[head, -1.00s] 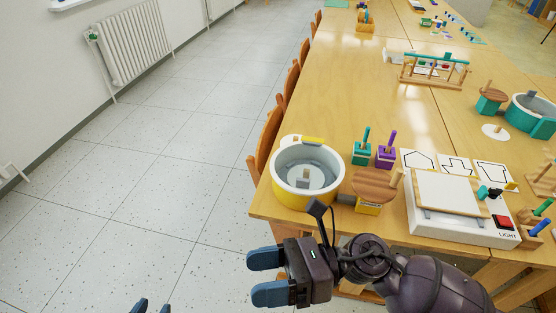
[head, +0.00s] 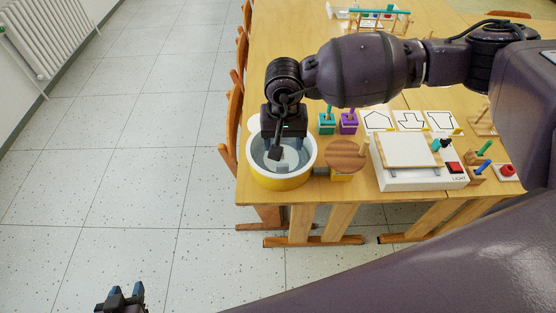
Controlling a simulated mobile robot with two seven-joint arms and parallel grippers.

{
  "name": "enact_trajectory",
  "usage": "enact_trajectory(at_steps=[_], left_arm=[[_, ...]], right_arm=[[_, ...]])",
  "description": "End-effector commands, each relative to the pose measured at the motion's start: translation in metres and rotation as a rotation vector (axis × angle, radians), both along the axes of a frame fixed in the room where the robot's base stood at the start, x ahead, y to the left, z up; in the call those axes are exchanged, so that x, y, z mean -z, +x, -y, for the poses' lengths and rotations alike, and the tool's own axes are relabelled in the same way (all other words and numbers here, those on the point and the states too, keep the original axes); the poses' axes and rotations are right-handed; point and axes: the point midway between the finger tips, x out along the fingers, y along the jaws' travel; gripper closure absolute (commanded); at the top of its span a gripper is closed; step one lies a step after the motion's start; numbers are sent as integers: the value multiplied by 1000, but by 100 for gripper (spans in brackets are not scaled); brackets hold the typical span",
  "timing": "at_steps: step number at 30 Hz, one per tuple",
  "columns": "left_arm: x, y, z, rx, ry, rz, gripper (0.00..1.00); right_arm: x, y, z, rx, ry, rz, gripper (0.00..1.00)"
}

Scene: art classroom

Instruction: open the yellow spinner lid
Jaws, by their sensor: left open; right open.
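The yellow spinner (head: 283,182) is a round tub with a white rim and a yellow lower wall, at the table's near left corner in the head view. My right gripper (head: 285,152) is open and points down over the tub's middle. Its hand hides the tub's back rim and part of the top, so I cannot tell whether the fingers touch the lid. A pale curved edge (head: 253,123) shows at the tub's back left; I cannot tell if it belongs to the lid. My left gripper (head: 122,298) is open and empty, low over the floor at the bottom left.
A wooden disc (head: 346,155) on a yellow block stands right of the tub. Teal (head: 327,125) and purple (head: 348,124) blocks stand behind it. A white light box (head: 420,180) is further right. The floor left of the table is clear.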

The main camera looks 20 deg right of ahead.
Motion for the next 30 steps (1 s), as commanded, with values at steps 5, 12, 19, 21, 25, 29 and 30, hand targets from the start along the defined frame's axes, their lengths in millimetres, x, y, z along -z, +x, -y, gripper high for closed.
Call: enact_trajectory(at_steps=[5, 12, 19, 21, 25, 29, 30], left_arm=[[1, 0, 0, 0, 0, 0, 57], [2, 0, 0, 0, 0, -1, 57], [3, -1, 0, 0, 0, -2, 57], [3, -1, 0, 0, 0, -2, 57], [3, -1, 0, 0, 0, -2, 57], [3, -1, 0, 0, 0, -2, 57], [3, -1, 0, 0, 0, -2, 57]], right_arm=[[30, -1, -1, 2, 2, -5, 38], [70, -1, -1, 2, 5, -5, 38], [92, -1, -1, 3, 4, -4, 38], [95, -1, -1, 2, 4, -4, 38], [97, -1, -1, 2, 5, -3, 38], [96, -1, -1, 2, 5, -3, 38], [96, -1, -1, 2, 5, -3, 38]])
